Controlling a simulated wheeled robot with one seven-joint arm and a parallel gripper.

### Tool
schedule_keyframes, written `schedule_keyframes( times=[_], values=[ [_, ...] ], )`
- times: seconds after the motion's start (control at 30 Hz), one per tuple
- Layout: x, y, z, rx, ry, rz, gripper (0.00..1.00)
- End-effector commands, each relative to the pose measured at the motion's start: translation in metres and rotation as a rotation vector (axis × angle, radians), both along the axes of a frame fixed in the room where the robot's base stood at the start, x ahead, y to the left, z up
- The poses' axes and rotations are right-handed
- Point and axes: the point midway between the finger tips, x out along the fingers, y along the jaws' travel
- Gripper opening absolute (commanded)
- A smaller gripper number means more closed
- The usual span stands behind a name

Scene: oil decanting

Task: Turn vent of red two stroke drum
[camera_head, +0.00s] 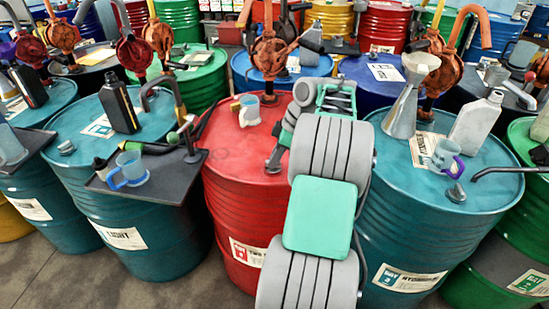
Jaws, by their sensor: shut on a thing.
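The red drum (230,180) stands upright in the middle, with a white label (248,252) reading "TWO S…" low on its front. My gripper (273,163) reaches down to the right part of the drum's top, its grey fingers close to the lid. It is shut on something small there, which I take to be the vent. The fingers hide the vent, so its shape and how far it is turned cannot be seen. My grey ribbed arm covers the right side of the drum.
A small pale cup (248,110) stands on the red lid. The left teal drum (140,215) bears a dark tray (165,185) with a blue-handled jug (130,168). The right teal drum (410,225) holds a funnel (405,105) and a grey bottle (474,127). More drums crowd behind.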

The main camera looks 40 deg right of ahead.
Motion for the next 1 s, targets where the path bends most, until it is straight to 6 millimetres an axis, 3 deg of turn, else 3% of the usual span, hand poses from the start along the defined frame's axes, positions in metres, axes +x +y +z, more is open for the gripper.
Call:
schedule_keyframes(
  times=[0.13,0.67,1.0],
  values=[
    [-0.0001,0.0001,0.0,0.0,0.0,0.0,0.0],
    [0.0,0.0001,-0.0003,0.0,0.0,-0.014,0.0],
    [-0.0003,0.0012,-0.0021,-0.001,-0.002,-0.168,0.0]
  ],
)
